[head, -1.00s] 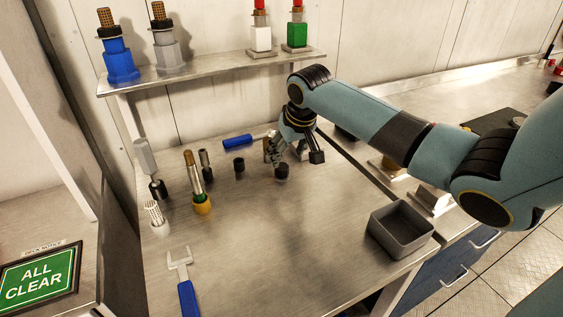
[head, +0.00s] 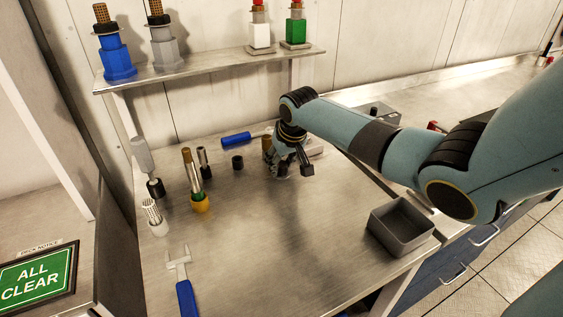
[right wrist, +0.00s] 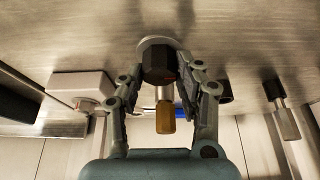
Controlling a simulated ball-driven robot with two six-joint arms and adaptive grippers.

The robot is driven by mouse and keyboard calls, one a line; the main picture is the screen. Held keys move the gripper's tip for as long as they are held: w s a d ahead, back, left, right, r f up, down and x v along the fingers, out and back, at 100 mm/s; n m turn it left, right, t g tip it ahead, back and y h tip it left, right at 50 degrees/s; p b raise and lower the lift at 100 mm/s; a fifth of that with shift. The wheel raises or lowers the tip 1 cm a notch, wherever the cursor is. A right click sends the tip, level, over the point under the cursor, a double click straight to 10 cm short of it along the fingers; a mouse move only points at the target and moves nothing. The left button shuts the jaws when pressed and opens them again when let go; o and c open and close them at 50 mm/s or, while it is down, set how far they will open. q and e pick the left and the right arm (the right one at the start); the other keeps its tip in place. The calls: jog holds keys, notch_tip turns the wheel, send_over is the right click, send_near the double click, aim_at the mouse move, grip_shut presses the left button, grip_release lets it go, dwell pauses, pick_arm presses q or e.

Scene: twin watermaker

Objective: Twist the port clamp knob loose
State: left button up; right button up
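The black port clamp knob (right wrist: 158,62) has flat sides and sits on a pale round base (right wrist: 160,43) in the right wrist view. My right gripper (right wrist: 160,65) has one finger on each side of the knob. The fingers stand apart, with what looks like a thin gap beside the knob; firm contact does not show. In the head view my right gripper (head: 282,173) is low over the steel table and hides the knob. My left gripper is not in view.
A brass-topped part (head: 267,143) stands just behind the gripper. A grey bin (head: 402,228) is at the right edge and a wrench (head: 183,280) at the front. The table's middle front is clear.

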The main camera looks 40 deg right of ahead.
jog(key=c, duration=0.4)
jog(key=shift+o, duration=0.2)
